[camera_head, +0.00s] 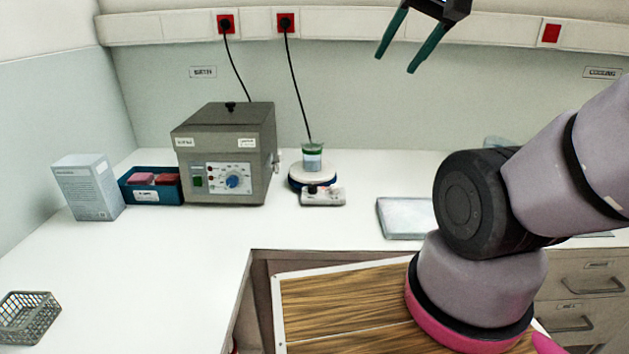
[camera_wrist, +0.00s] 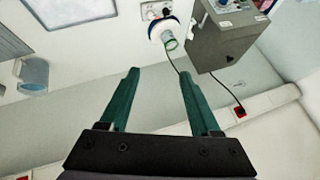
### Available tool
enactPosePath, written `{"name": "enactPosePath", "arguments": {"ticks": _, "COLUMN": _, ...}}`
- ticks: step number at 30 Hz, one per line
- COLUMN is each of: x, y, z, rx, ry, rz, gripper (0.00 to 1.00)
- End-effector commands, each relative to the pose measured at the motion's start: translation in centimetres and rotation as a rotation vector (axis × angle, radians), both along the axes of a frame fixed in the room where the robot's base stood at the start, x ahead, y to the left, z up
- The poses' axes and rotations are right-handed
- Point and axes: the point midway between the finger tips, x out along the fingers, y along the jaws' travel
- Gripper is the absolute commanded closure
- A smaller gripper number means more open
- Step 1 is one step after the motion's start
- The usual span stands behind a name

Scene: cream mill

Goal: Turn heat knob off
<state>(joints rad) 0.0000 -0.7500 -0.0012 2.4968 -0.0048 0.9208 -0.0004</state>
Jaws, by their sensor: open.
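A small round hotplate (camera_head: 313,177) with a white top and blue base stands on the bench, with a green-rimmed beaker (camera_head: 312,157) on it. Its front control block (camera_head: 323,197) has a small dark knob (camera_head: 312,189). Left of it, a grey box unit (camera_head: 222,135) has a front panel with a blue knob (camera_head: 232,182) and a green switch (camera_head: 197,182). I cannot read which knob is marked heat, nor either setting. My gripper (camera_head: 396,62) is open and empty, high above and right of the hotplate, touching nothing. The hotplate (camera_wrist: 155,30) also shows beyond the fingers in the wrist view.
Cords run from the grey box and hotplate to red wall sockets (camera_head: 285,22). A blue tray (camera_head: 152,197) and white carton (camera_head: 88,187) stand left of the box. A pale flat tray (camera_head: 402,232) lies right of the hotplate. The bench in front of the hotplate is clear.

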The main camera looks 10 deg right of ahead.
Motion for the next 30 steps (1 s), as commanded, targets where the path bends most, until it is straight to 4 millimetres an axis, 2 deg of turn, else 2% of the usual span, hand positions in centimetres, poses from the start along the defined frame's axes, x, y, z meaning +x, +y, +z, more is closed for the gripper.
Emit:
{"name": "enactPosePath", "arguments": {"ticks": 17, "x": 0.4, "y": 0.1, "z": -0.1, "rx": -0.001, "ry": 0.011, "rz": -0.001, "gripper": 0.36}}
{"name": "enactPosePath", "arguments": {"ticks": 20, "x": 1.6, "y": 0.3, "z": -0.5, "rx": -0.005, "ry": 0.046, "rz": -0.006, "gripper": 0.36}}
{"name": "enactPosePath", "arguments": {"ticks": 23, "x": 3.7, "y": 0.7, "z": -1.3, "rx": -0.013, "ry": 0.102, "rz": -0.016, "gripper": 0.36}}
{"name": "enactPosePath", "arguments": {"ticks": 30, "x": 9.4, "y": 2.6, "z": -4.8, "rx": -0.041, "ry": 0.249, "rz": -0.040, "gripper": 0.36}}
